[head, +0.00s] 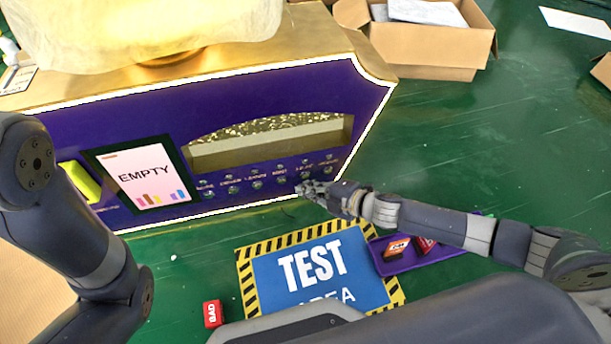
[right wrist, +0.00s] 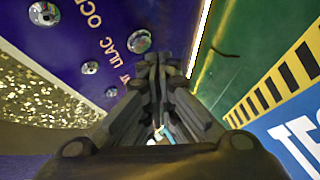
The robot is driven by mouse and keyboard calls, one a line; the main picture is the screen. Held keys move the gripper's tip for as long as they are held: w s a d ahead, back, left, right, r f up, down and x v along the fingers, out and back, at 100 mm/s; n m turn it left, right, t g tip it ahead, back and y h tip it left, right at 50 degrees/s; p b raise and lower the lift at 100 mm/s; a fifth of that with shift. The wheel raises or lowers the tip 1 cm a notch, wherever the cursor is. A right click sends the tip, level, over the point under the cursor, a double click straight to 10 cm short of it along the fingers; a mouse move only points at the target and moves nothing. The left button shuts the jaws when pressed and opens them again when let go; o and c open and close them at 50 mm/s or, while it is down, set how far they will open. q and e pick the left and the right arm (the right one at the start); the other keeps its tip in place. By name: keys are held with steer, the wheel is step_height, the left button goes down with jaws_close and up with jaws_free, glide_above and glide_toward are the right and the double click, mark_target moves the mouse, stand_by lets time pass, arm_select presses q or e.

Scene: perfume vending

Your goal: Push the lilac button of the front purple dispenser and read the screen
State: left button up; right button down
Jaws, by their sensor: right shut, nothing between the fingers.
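The purple dispenser (head: 230,105) has a gold top and a lit white edge. Its screen (head: 145,172) reads "EMPTY" above small coloured bars. Rows of round silver buttons run along its lower front; their labels are too small to read in the head view. In the right wrist view, a "LILAC" label lies beside a silver button (right wrist: 140,40), just ahead of my fingertips. My right gripper (head: 303,189) is shut and empty at the lower button row; it also fills the right wrist view (right wrist: 152,62). Contact with the button cannot be told. My left gripper is out of view.
A blue "TEST AREA" mat (head: 320,269) lies before the dispenser. A purple tray (head: 440,257) with small boxes is under my right arm. A red "BAD" block (head: 212,313) lies left of the mat. Open cardboard boxes (head: 425,52) stand behind.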

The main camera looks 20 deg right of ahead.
stand_by(0.5)
steer(key=shift+w+p, duration=0.3)
steer(key=shift+w, duration=0.15)
steer(key=shift+w, duration=0.1)
stand_by(0.4)
steer(key=shift+w, duration=0.35)
stand_by(0.4)
steer(key=shift+s, duration=0.1)
steer(key=shift+s+p, duration=0.55)
steer(key=shift+s, duration=0.25)
